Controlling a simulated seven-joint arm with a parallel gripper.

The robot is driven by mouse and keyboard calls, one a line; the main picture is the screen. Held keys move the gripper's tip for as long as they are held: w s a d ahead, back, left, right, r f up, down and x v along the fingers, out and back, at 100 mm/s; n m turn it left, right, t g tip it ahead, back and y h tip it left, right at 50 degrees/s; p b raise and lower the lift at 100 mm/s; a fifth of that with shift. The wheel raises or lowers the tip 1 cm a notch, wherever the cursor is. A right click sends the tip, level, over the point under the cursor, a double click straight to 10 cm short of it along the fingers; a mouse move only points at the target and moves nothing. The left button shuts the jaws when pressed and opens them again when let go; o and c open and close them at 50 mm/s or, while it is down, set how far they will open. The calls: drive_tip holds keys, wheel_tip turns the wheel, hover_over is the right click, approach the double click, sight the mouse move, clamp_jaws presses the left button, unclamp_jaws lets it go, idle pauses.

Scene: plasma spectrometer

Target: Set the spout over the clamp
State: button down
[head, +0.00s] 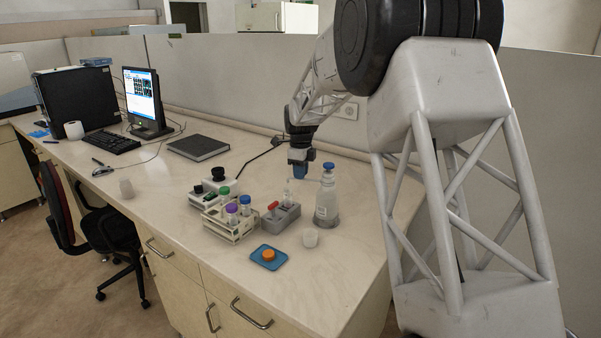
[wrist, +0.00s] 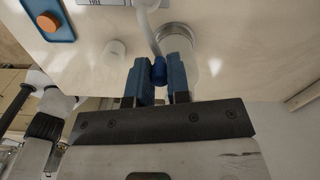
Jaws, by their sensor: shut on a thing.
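My gripper (head: 299,176) points down over the bench, left of the blue-capped bottle (head: 327,208) in the head view. In the wrist view its blue fingers (wrist: 158,75) are shut on a blue piece (wrist: 158,71) at the end of a pale curved spout (wrist: 151,32). The spout runs up to the top edge. The bottle's pale body (wrist: 181,41) shows behind the right finger. I cannot tell whether the spout joins the bottle. A grey block (head: 287,220) with a red-topped piece stands below and left of my gripper. I cannot make out the clamp for certain.
A white cup (head: 310,238) and a blue tray (head: 258,262) with an orange disc (head: 268,255) lie nearer the front. A rack (head: 235,232) of capped tubes stands left of the grey block. A partition wall backs the bench. The bench front right is clear.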

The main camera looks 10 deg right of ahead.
drive_tip(key=c, duration=1.1)
unclamp_jaws()
drive_tip(key=shift+r, duration=0.1)
drive_tip(key=shift+r, duration=3.8)
